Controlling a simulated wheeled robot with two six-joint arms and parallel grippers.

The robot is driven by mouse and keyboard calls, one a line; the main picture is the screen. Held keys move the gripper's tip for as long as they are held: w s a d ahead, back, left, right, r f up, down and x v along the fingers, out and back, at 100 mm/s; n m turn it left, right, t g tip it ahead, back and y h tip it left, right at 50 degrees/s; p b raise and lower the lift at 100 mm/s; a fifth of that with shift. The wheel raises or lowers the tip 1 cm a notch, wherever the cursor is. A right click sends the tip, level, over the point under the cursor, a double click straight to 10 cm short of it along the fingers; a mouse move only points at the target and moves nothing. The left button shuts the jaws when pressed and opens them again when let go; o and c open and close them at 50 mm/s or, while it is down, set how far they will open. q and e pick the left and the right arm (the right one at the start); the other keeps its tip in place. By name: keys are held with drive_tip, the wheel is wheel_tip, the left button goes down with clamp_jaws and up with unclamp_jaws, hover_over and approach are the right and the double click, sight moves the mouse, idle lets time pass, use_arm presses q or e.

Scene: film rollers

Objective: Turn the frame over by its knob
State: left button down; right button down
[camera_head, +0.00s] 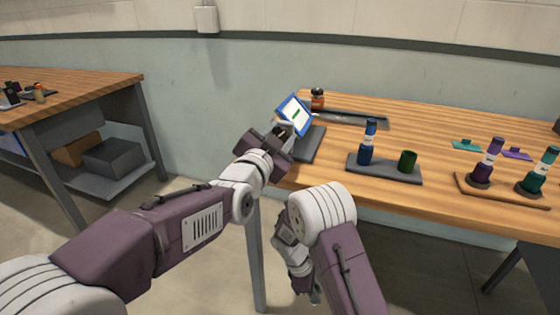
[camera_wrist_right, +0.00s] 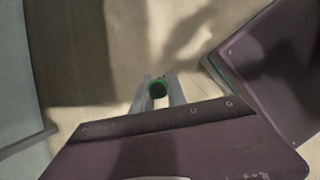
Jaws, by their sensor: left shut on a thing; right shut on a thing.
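The frame (camera_head: 294,115) has a blue border, a white panel and a green mark. It is tilted above a dark base (camera_head: 308,146) at the left end of the table. My left gripper (camera_head: 281,133) is shut at the frame's near lower side; its fingers hide the knob, so I cannot see the exact grip. My right gripper (camera_wrist_right: 158,92) is shut on a dark round thing with a green rim (camera_wrist_right: 158,88), seen end-on in the right wrist view. In the head view my right gripper hangs low in front of the table, mostly hidden by its own arm.
Purple (camera_head: 483,172) and green (camera_head: 533,182) rollers stand at the right. An orange jar (camera_head: 317,99) stands behind the frame. Another table (camera_head: 85,90) is at the left.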

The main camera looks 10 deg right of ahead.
sight(317, 287)
use_arm(q)
drive_tip(key=m+p, duration=0.2)
drive_tip(key=m, duration=0.2)
drive_tip(key=shift+m, duration=0.3)
use_arm(e)
wheel_tip(317, 287, up, 2)
drive_tip(key=shift+r, duration=0.15)
use_arm(q)
drive_tip(key=shift+f+m+p, duration=0.1)
drive_tip(key=shift+m+p, duration=0.5)
drive_tip(key=shift+m, duration=1.3)
use_arm(e)
drive_tip(key=shift+r, duration=0.65)
use_arm(q)
drive_tip(key=c, duration=0.9)
unclamp_jaws()
drive_tip(key=shift+o, duration=0.2)
drive_tip(key=shift+s, duration=0.15)
use_arm(e)
drive_tip(key=shift+r, duration=0.1)
drive_tip(key=shift+r+p, duration=0.75)
drive_tip(key=shift+p, duration=0.1)
use_arm(q)
drive_tip(key=v, duration=1.1)
drive_tip(key=shift+s+a, duration=0.25)
drive_tip(key=shift+s, duration=0.05)
